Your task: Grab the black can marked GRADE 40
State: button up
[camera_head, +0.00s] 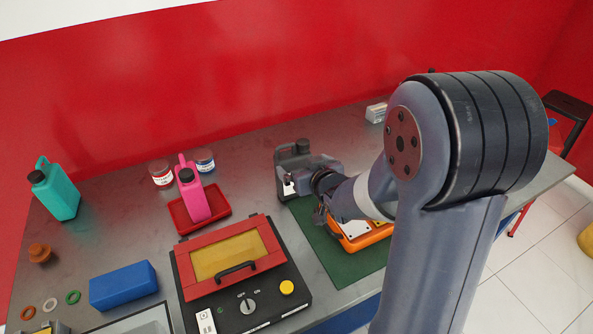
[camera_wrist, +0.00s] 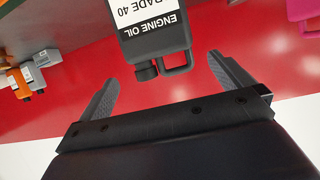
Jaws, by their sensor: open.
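The black can (camera_wrist: 157,44), marked ENGINE OIL and GRADE 40, appears upside down at the top centre of the wrist view. Its cap and handle show, and its label is cut off by the picture edge. In the head view the dark can (camera_head: 291,157) stands at the back of the green mat, partly hidden by my gripper (camera_head: 319,186). In the wrist view my gripper (camera_wrist: 163,70) is open and empty. Its fingers are spread wide, with the can's cap and handle between and a little beyond the tips.
An orange device (camera_head: 366,238) sits on the green mat (camera_head: 322,247) beneath my arm. A pink can (camera_head: 195,205) stands in a red tray (camera_head: 178,219) to the left. A black box with a red-framed lid (camera_head: 275,260) is nearer. A teal can (camera_head: 57,195) is far left.

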aim_at(296, 158)
jog(key=shift+x, duration=1.95)
jog(key=shift+p+x, duration=0.85)
jog(key=shift+x, duration=1.65)
jog(key=shift+d+f, duration=0.1)
jog(key=shift+f, duration=0.05)
jog(key=shift+c, duration=0.4)
jog(key=c, duration=1.5)
jog(key=shift+c, duration=0.5)
jog(key=shift+r, duration=0.25)
